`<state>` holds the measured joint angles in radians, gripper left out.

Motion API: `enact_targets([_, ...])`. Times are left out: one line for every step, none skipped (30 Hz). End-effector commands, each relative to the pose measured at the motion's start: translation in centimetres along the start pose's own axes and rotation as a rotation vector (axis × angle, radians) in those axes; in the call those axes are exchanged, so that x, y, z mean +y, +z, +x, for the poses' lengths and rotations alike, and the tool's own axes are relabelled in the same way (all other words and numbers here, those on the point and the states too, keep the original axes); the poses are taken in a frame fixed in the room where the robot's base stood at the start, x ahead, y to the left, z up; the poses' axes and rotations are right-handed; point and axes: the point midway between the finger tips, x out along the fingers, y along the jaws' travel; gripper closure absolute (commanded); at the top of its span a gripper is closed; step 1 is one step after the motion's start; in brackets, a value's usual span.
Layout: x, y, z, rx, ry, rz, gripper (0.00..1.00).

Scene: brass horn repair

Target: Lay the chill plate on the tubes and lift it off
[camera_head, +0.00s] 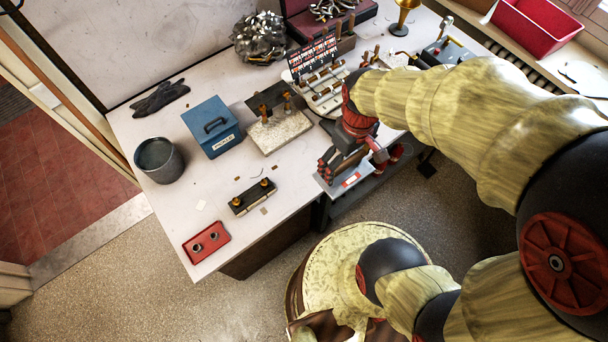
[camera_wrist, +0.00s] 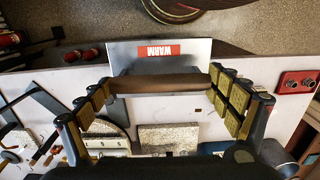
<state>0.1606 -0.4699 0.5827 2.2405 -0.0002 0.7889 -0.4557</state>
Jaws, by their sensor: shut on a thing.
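My gripper (camera_head: 345,165) is over the front edge of the bench. In the wrist view its yellow-padded fingers (camera_wrist: 160,88) are shut on the two ends of a brown bar (camera_wrist: 160,83), which I take to be the chill plate or its handle. A grey metal sheet (camera_wrist: 125,57) with a red "WARM" label (camera_wrist: 158,50) shows beyond the bar. I cannot tell whether the two are joined. In the head view, brass pieces (camera_head: 287,101) stand at the pale block, and a dark block (camera_head: 252,197) has two brass ends; which are the tubes is unclear.
A pale block (camera_head: 280,132), a blue box (camera_head: 213,127), a grey pot (camera_head: 159,160) and a red tray (camera_head: 206,243) are on the bench. A rack (camera_head: 315,57) stands behind. Bare white bench top (camera_head: 215,190) lies left of the dark block. A round stool (camera_head: 345,265) is in front.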

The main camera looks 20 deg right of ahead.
Motion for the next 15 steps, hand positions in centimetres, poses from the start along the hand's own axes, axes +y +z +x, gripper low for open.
enact_targets([-0.2,0.5,0.3,0.001,0.001,-0.003,0.35])
enact_targets([-0.3,0.6,0.4,0.002,0.001,-0.004,0.35])
enact_targets([-0.4,0.8,0.6,0.002,0.001,-0.007,0.35])
enact_targets([-0.5,0.7,0.8,0.002,0.001,-0.009,0.35])
enact_targets([-0.5,0.6,0.9,0.001,0.001,-0.011,0.35])
enact_targets([-0.6,0.2,1.2,0.001,0.0,-0.018,0.35])
enact_targets([-0.6,-0.3,1.4,0.0,0.0,-0.022,0.35])
enact_targets([-0.6,-0.8,1.7,0.001,0.0,-0.023,0.35])
enact_targets([-0.6,-1.6,2.1,0.0,0.0,-0.024,0.35])
enact_targets([-0.6,-2.2,2.3,0.0,0.0,-0.024,0.35])
enact_targets([-0.7,-2.9,2.7,-0.001,0.0,-0.024,0.35])
enact_targets([-0.7,-3.7,3.1,-0.001,0.0,-0.024,0.35])
enact_targets([-0.7,-4.4,3.4,-0.002,0.0,-0.023,0.35])
enact_targets([-0.7,-5.0,3.6,-0.001,0.0,-0.023,0.35])
enact_targets([-0.7,-5.9,4.0,-0.001,0.0,-0.023,0.35])
